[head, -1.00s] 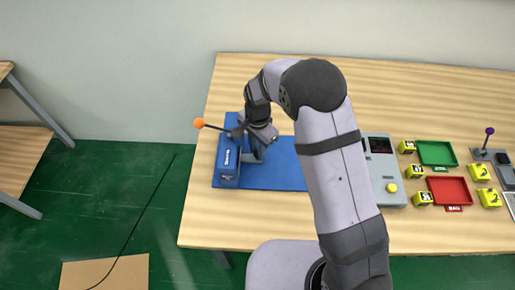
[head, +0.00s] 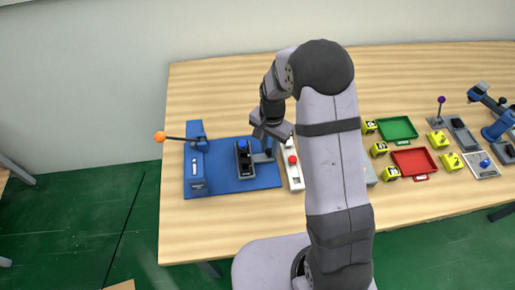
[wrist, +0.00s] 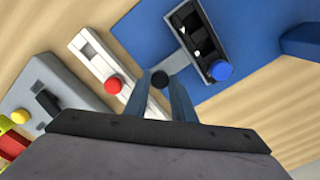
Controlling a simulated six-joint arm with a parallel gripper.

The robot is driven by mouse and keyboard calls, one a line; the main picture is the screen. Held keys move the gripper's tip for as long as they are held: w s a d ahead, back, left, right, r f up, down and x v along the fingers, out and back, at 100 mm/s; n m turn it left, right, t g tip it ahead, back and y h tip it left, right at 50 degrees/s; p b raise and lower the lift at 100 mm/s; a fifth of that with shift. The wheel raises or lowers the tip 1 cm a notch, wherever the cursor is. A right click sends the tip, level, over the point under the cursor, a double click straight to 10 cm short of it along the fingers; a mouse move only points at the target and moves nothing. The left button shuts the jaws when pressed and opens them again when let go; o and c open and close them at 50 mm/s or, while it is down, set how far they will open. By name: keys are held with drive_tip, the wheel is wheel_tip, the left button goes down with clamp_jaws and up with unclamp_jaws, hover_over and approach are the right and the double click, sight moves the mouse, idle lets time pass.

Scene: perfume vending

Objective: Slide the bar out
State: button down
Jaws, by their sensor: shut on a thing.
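The bar (wrist: 173,64) is a short grey rod with a black round end (wrist: 158,80). It joins a dark slotted carriage (wrist: 205,45) with a blue ball (wrist: 221,70) on it. In the head view the carriage (head: 243,172) stands on the blue base (head: 220,178), apart from the blue press (head: 195,165) at its left end. My gripper (wrist: 161,88) is shut on the bar's black end. In the head view my gripper (head: 266,145) is just right of the carriage; its wrist partly hides the grip.
The press has a lever with an orange ball (head: 160,137) at left. A white panel with a red button (head: 292,160) is close right of my gripper. Green (head: 397,128) and red (head: 415,161) trays and yellow blocks are further right. The table behind is clear.

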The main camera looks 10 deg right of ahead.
drive_tip(key=shift+d, duration=0.25)
drive_tip(key=c, duration=1.6)
unclamp_jaws()
drive_tip(key=shift+d, duration=0.1)
drive_tip(key=shift+o, duration=0.6)
drive_tip(key=shift+d, duration=0.1)
drive_tip(key=shift+r, duration=0.2)
drive_tip(key=shift+r+b, duration=1.1)
drive_tip(key=shift+r, duration=2.45)
